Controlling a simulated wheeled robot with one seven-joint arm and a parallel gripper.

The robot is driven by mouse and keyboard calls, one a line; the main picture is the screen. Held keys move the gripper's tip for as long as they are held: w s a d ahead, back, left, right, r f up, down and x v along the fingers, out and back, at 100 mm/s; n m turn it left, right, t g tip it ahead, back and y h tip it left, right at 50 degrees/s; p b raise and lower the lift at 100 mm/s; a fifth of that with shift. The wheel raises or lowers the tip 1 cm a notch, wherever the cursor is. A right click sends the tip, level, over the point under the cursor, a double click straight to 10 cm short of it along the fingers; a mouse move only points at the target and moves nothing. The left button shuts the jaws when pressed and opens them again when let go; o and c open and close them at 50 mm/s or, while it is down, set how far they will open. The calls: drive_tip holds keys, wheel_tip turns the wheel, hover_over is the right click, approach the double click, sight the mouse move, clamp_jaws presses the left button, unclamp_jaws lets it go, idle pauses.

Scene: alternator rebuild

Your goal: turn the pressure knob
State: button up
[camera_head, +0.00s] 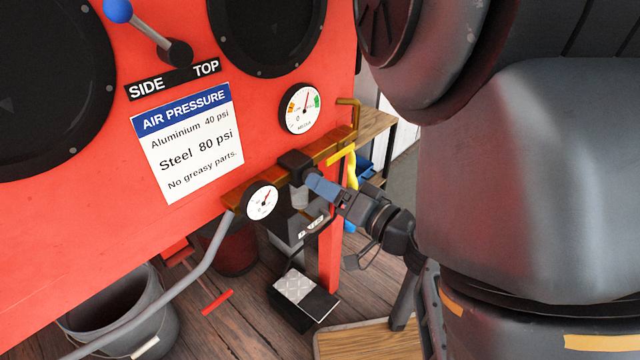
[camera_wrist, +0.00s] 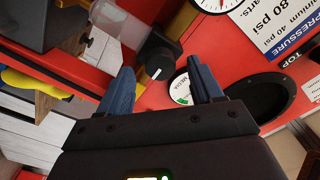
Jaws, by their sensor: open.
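The black pressure knob (camera_wrist: 159,54) with a white pointer line shows in the wrist view, just beyond and between my fingertips. In the head view the black regulator (camera_head: 294,163) sits on the brass-coloured pipe at the red cabinet's lower edge; I cannot clearly tell its knob from its body there. My gripper (camera_head: 318,184) is beside the regulator, on its right. In the wrist view my gripper (camera_wrist: 161,76) is open, its two blue-grey fingers apart with nothing held. A gap seems to remain between fingertips and knob.
A white gauge (camera_head: 300,109) is above the pipe and a smaller gauge (camera_head: 262,201) is left of the regulator. An air pressure sign (camera_head: 188,143) is on the cabinet. A grey hose (camera_head: 205,262), a bucket (camera_head: 125,315) and a foot pedal (camera_head: 303,298) are below.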

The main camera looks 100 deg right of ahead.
drive_tip(key=v, duration=0.5)
idle(0.6)
